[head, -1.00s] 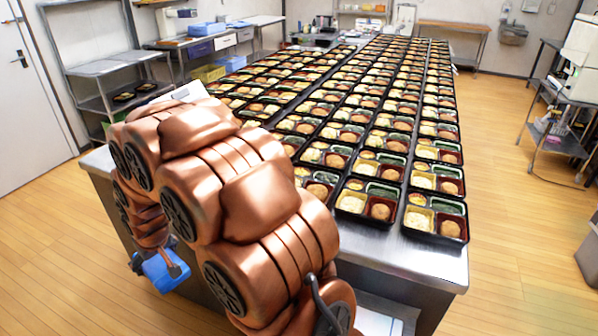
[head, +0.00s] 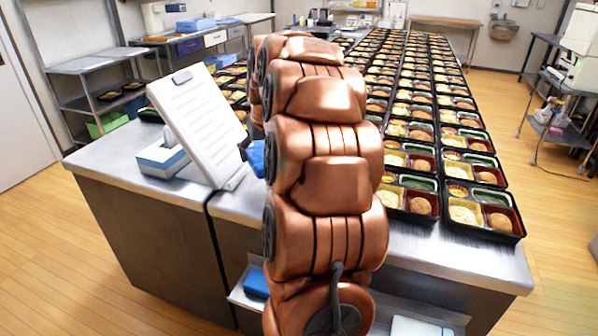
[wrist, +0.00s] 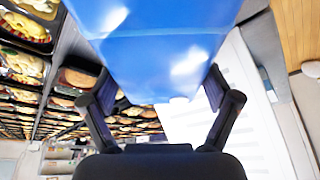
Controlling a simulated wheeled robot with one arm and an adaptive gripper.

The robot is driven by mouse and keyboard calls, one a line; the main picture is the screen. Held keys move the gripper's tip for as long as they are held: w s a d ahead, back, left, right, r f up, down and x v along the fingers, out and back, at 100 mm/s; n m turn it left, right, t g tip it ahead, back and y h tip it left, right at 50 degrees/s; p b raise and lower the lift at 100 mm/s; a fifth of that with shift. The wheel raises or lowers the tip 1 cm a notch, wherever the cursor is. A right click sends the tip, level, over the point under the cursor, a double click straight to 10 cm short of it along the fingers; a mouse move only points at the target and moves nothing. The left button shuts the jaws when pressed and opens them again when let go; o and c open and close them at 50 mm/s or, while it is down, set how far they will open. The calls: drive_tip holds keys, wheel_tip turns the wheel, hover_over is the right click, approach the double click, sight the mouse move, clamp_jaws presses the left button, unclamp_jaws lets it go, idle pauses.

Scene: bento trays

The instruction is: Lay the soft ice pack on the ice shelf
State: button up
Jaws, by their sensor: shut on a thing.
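My gripper (wrist: 158,98) is shut on the soft blue ice pack (wrist: 160,45), which fills the top middle of the wrist view between the two dark fingers. In the head view only a small blue part of the pack (head: 257,158) shows at the left of my copper arm, above the steel counter. I cannot tell for sure which surface is the ice shelf. A low shelf (head: 238,296) under the counter holds another blue block (head: 256,284) and is partly hidden by my arm.
A white clipboard-like board (head: 196,120) leans beside a tissue box (head: 162,158) on the counter (head: 120,165). Rows of filled bento trays (head: 484,218) cover the right side. A pale flat thing (head: 420,327) lies low at the front. Floor is free at left.

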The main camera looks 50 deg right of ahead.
drive_tip(key=shift+s+d, duration=0.15)
drive_tip(key=shift+d, duration=0.15)
drive_tip(key=shift+d+f, duration=0.1)
drive_tip(key=shift+f, duration=0.2)
wheel_tip(320, 180, down, 5)
drive_tip(key=shift+s+r+p, duration=0.1)
drive_tip(key=shift+s+p, duration=0.05)
drive_tip(key=shift+p, duration=0.2)
drive_tip(key=shift+f, duration=2.2)
drive_tip(key=shift+f, duration=0.1)
drive_tip(key=o, duration=1.2)
